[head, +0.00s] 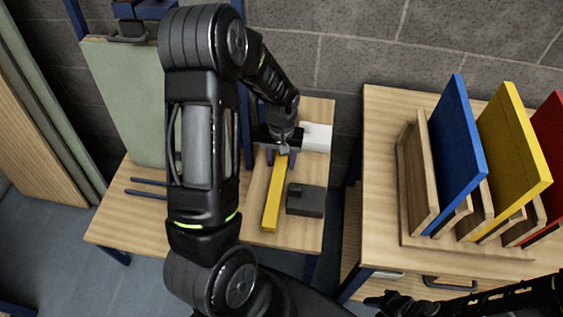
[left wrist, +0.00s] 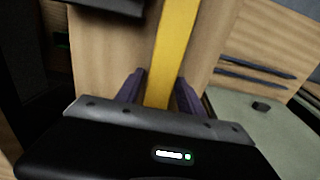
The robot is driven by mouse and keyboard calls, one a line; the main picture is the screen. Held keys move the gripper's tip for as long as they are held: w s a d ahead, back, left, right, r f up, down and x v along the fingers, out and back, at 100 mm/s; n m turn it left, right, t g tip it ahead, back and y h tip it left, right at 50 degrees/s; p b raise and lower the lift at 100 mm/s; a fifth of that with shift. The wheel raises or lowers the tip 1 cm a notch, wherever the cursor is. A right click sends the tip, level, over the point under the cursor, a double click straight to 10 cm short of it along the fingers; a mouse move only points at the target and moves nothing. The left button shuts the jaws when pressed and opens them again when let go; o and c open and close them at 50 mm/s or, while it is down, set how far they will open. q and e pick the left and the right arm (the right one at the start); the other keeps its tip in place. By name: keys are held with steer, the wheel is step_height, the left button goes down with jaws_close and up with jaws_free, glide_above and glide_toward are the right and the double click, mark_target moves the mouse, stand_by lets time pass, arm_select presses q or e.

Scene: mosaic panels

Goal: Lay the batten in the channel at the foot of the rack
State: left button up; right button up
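The yellow batten (head: 273,200) is a long narrow bar lying lengthwise on the left wooden table; it also shows in the left wrist view (left wrist: 172,40). My left gripper (head: 281,156) is at the batten's far end. Its purple fingers stand on either side of the bar in the left wrist view (left wrist: 160,82), with what looks like a small gap, so it seems open. The rack (head: 411,200) on the right table holds blue, yellow and red panels upright. I cannot make out a channel at its foot. My right gripper (head: 378,301) is low at the right table's front; its fingers are unclear.
A dark grey block (head: 305,200) lies just right of the batten. A white block (head: 316,137) is behind it. A pale green panel (head: 125,100) leans at the back left, with two dark blue bars (head: 147,182) before it. A gap separates the two tables.

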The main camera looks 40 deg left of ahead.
mark_target(281, 160)
arm_select(q)
jaws_close()
stand_by(0.3)
steer(key=shift+r, duration=0.1)
step_height(281, 160, up, 9)
steer(key=shift+r, duration=0.45)
steer(key=shift+s, duration=0.1)
stand_by(0.7)
